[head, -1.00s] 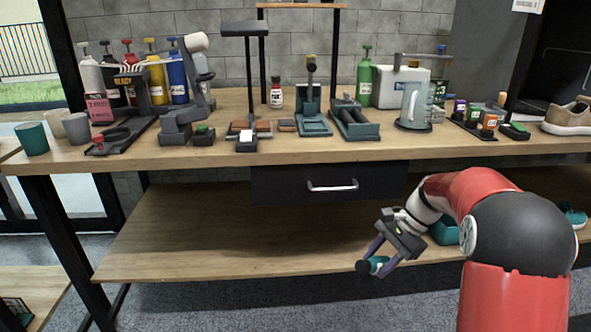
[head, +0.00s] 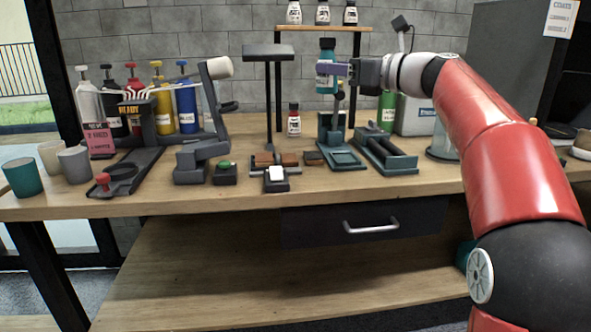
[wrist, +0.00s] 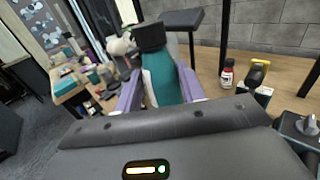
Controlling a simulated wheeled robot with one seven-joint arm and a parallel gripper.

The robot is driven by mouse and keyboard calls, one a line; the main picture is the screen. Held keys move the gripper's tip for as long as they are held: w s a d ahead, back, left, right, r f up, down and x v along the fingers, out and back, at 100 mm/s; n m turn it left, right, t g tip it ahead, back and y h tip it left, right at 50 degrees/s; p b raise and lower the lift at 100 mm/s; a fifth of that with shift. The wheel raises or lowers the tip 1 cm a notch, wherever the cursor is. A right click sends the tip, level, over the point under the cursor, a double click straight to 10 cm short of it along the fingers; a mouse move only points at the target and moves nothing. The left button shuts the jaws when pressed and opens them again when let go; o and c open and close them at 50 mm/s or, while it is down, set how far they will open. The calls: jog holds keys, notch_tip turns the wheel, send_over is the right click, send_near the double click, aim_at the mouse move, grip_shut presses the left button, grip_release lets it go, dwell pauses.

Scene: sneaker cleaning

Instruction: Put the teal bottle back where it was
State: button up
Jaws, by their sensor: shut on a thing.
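The teal bottle (head: 327,68) has a dark cap and a pale label. It is upright in the head view, raised above the back of the table. My gripper (head: 338,69) is shut on it from the right side. In the wrist view the teal bottle (wrist: 162,80) stands between the two purple fingers of my gripper (wrist: 160,92). A raised wooden shelf (head: 310,28) at the back carries several small bottles with dark caps and white labels. The bottle hangs just below and in front of this shelf's right half.
A small red bottle (head: 294,120) stands under the shelf. A black stand (head: 268,52) rises left of my gripper. Green presses (head: 385,152) sit below the held bottle. Several pump bottles (head: 160,100) and cups (head: 22,177) fill the left. The table's front strip (head: 400,190) is clear.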

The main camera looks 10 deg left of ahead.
jog(key=f+b, duration=0.2)
jog(key=f, duration=0.5)
jog(key=f+b, duration=0.2)
jog(key=f, duration=0.6)
jog(key=shift+w+a+f, duration=0.1)
jog(key=shift+w+a, duration=0.05)
jog(key=shift+a, duration=0.05)
jog(key=shift+f+b, duration=0.5)
jog(key=shift+f, duration=1.85)
jog(key=o, duration=1.1)
jog(key=v, duration=1.2)
jog(key=s+a+f+n+g+h, duration=0.1)
jog(key=s+f+n+g+h, duration=0.15)
jog(key=s+f+n, duration=0.4)
jog(key=s+a+f+n+g+h, duration=0.1)
jog(key=s+a+f+n+h, duration=0.15)
jog(key=s, duration=0.65)
jog(key=s+d+f+n+h, duration=1)
jog(key=s+f+n, duration=0.2)
jog(key=s+n, duration=0.2)
jog(key=shift+s+f+n+h, duration=0.25)
jog(key=shift+s+n+h, duration=0.1)
jog(key=shift+n+h, duration=0.05)
